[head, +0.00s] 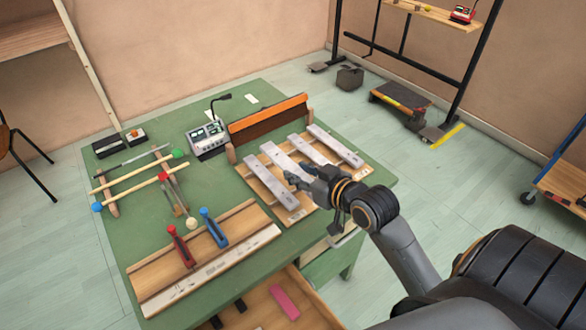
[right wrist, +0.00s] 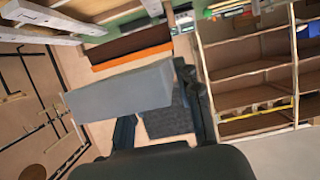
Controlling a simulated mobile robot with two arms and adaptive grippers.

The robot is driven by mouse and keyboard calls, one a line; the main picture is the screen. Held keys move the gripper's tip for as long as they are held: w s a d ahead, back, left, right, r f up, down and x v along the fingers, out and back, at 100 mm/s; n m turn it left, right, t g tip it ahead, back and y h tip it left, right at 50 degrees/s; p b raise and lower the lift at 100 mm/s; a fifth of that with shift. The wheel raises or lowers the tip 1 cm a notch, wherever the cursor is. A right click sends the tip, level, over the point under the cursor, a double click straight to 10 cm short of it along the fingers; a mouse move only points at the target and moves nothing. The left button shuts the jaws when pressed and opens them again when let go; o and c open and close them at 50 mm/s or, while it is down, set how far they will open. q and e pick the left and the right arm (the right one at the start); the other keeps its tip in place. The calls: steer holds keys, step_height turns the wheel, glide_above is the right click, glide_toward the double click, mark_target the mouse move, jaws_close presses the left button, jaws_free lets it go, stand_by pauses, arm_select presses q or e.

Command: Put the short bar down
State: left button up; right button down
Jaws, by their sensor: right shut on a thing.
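My right gripper (head: 300,179) is over the near right part of the wooden bar frame (head: 292,215) on the green table. In the right wrist view it is shut on a plain grey bar (right wrist: 118,91), which I take for the short bar. The bar reaches out to the left of the fingers there. In the head view, several pale metal bars, such as the leftmost one (head: 270,182) and the rightmost one (head: 335,145), lie across the frame. The fingers hide part of the frame, and I cannot tell whether the held bar touches it. My left gripper is not in view.
A brown board with an orange edge (head: 268,120) stands behind the frame, beside a grey device (head: 207,138). Red (head: 180,245) and blue (head: 214,227) handled clamps stand on a wooden board in front. Mallets lie at left. An open drawer (head: 262,310) is below the near edge.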

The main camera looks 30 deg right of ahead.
steer(key=w+d+f, duration=0.2)
steer(key=w+f, duration=0.1)
steer(key=w+d+f, duration=0.2)
steer(key=w+f, duration=0.1)
steer(key=w, duration=0.1)
steer(key=w+d+f, duration=0.3)
steer(key=w, duration=0.1)
steer(key=shift+w, duration=0.2)
steer(key=f, duration=0.3)
steer(key=shift+w+d, duration=0.2)
steer(key=shift+w, duration=0.05)
steer(key=shift+f, duration=0.25)
steer(key=shift+f, duration=0.2)
steer(key=c, duration=0.9)
jaws_free()
steer(key=shift+c, duration=0.2)
